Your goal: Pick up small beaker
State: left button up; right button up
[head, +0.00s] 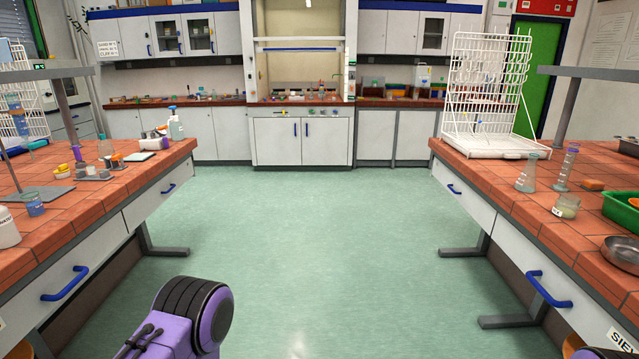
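A small glass beaker (566,208) with pale yellowish contents stands upright on the right tiled bench, near its front edge. Another small beaker (33,205) with blue liquid stands on the left bench. I cannot tell which of the two the task names. Neither gripper is in view, and both beakers stand clear of my arms.
Near the right beaker stand a conical flask (526,173), a cylinder (566,168), a green tray (622,211) and a metal bowl (621,253). A white drying rack (487,90) stands farther back. The green floor (300,225) between the benches is clear.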

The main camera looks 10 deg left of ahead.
aim_at(33, 202)
jog(key=u, duration=0.25)
jog(key=i, duration=1.55)
jog(key=u, duration=1.35)
jog(key=i, duration=0.85)
jog(key=u, duration=1)
